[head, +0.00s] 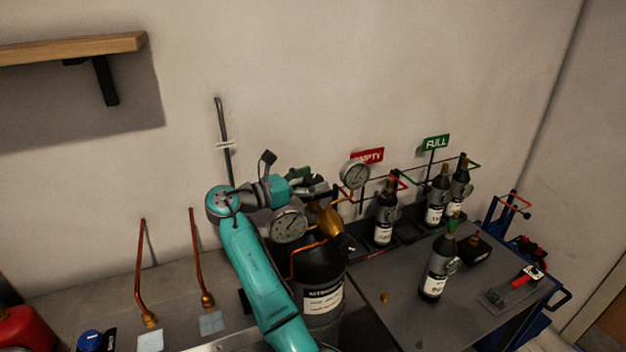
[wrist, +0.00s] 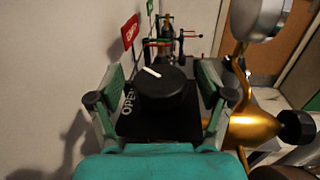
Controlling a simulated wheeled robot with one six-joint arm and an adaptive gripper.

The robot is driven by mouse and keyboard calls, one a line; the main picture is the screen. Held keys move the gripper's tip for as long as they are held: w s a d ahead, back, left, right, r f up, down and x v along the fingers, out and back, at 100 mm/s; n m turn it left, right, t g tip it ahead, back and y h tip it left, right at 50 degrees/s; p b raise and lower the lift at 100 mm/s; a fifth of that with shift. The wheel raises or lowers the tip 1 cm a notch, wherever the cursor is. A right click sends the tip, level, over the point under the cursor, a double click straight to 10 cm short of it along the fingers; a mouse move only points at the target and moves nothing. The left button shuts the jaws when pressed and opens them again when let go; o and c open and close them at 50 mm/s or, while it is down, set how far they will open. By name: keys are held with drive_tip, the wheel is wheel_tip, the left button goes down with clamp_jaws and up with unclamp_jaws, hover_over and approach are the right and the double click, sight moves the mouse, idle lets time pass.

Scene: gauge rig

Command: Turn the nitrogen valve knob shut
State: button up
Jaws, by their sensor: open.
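The black round knob (wrist: 165,88) is in the wrist view, with a short white pointer mark on its top toward the far left. It sits over a black plate (wrist: 158,127) with the word OPEN at its left. My gripper (wrist: 163,98) is open, with one finger on each side of the knob; I cannot tell whether either touches it. In the head view my gripper (head: 311,187) is above the dark nitrogen cylinder (head: 322,300), beside its brass valve body (head: 328,219). The knob is hard to make out there.
Gauges (head: 289,226) and (head: 355,175) flank the valve. The brass fitting also shows close to the right finger in the wrist view (wrist: 245,128). Small bottles (head: 386,222) stand at the right by EMPTY and FULL signs (head: 436,142). Copper pipes (head: 140,270) rise at left.

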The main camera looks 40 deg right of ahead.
drive_tip(key=shift+d, duration=0.25)
drive_tip(key=c, duration=1.2)
drive_tip(key=shift+m+g, duration=0.3)
drive_tip(key=shift+g, duration=0.1)
drive_tip(key=shift+m+g+y, duration=0.7)
drive_tip(key=shift+m+g, duration=0.4)
drive_tip(key=shift+g, duration=0.7)
drive_tip(key=o, duration=1.2)
